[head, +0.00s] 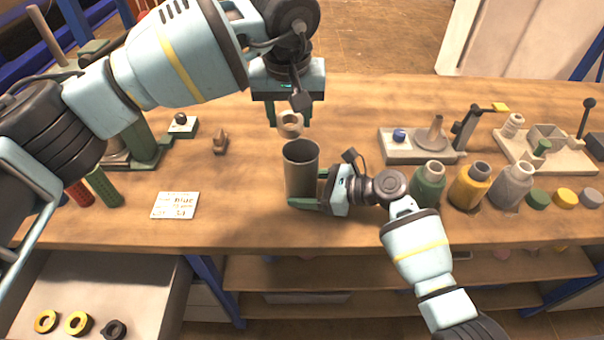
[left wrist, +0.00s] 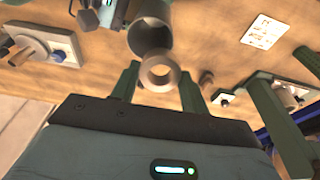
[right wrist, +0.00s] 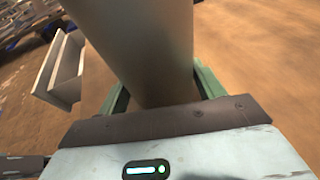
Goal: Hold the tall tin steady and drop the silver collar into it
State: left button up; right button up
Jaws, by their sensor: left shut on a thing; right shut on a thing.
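The tall tin (head: 300,178) stands upright on the wooden bench, a grey open-topped cylinder. My right gripper (head: 308,188) is shut on it low down from the right; in the right wrist view the tin (right wrist: 145,50) fills the space between the fingers. The silver collar (head: 290,124), a pale ring, is held between the fingertips of my left gripper (head: 290,116), above and just behind the tin's mouth. In the left wrist view the collar (left wrist: 160,74) shows its hole, close to the tin's dark opening (left wrist: 151,34). The tin's inside bottom is hidden.
A small brown weight (head: 220,144) and a written card (head: 175,205) lie left of the tin. Green, yellow and grey bottles (head: 469,186) stand to the right. A fixture plate (head: 415,148) sits behind them. Bench between card and tin is clear.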

pick_arm(q)
jog(key=shift+f, duration=0.25)
jog(key=o, duration=1.2)
jog(key=shift+r, duration=0.1)
jog(key=v, duration=1.2)
